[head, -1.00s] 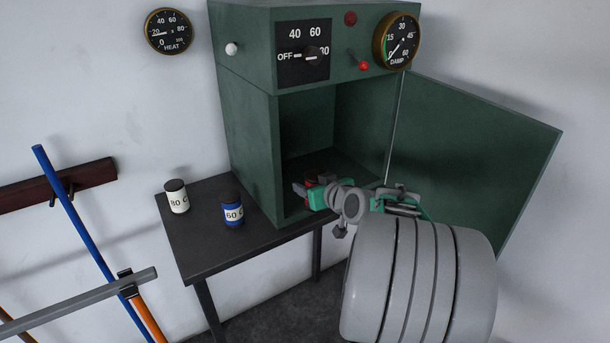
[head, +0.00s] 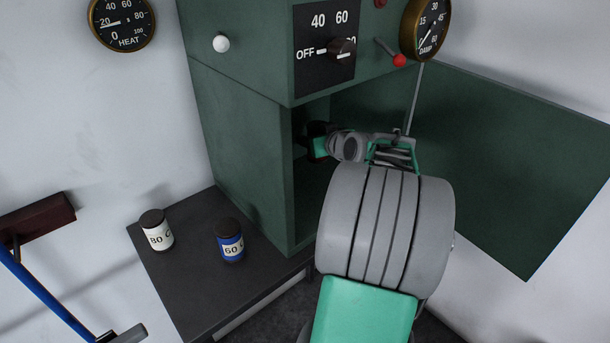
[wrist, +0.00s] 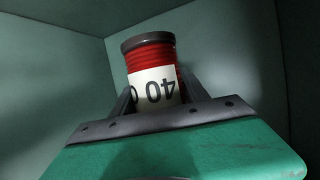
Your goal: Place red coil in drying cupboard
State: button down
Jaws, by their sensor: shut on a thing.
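In the wrist view my gripper (wrist: 152,112) is shut on the red coil (wrist: 149,52). The coil has red winding, a dark end cap and a white label reading 40, which is upside down in that view. Green cupboard walls (wrist: 60,62) surround it. In the head view the green drying cupboard (head: 245,150) has its door (head: 500,150) swung open to the right. My gripper (head: 308,140) reaches through the opening into the cupboard.
A dial knob (head: 341,48) and a red-tipped lever (head: 397,60) are above the opening. The open door stands close to my arm.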

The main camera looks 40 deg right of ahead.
notch_tip(320, 180, down, 10)
jog(key=shift+a+r+p, duration=0.1)
jog(key=shift+r+p, duration=0.1)
jog(key=shift+p, duration=0.15)
jog(key=c, duration=1)
grip_release()
jog(key=shift+f, duration=0.15)
jog(key=shift+c, duration=0.2)
jog(key=o, duration=0.5)
jog(key=shift+c, duration=0.2)
jog(key=shift+s, duration=0.1)
jog(key=shift+s+r, duration=0.1)
jog(key=shift+r, duration=0.25)
jog(key=b+v, duration=0.1)
jog(key=v, duration=1)
jog(key=shift+s+a+r, duration=0.1)
jog(key=shift+s+r, duration=0.05)
jog(key=shift+s, duration=0.2)
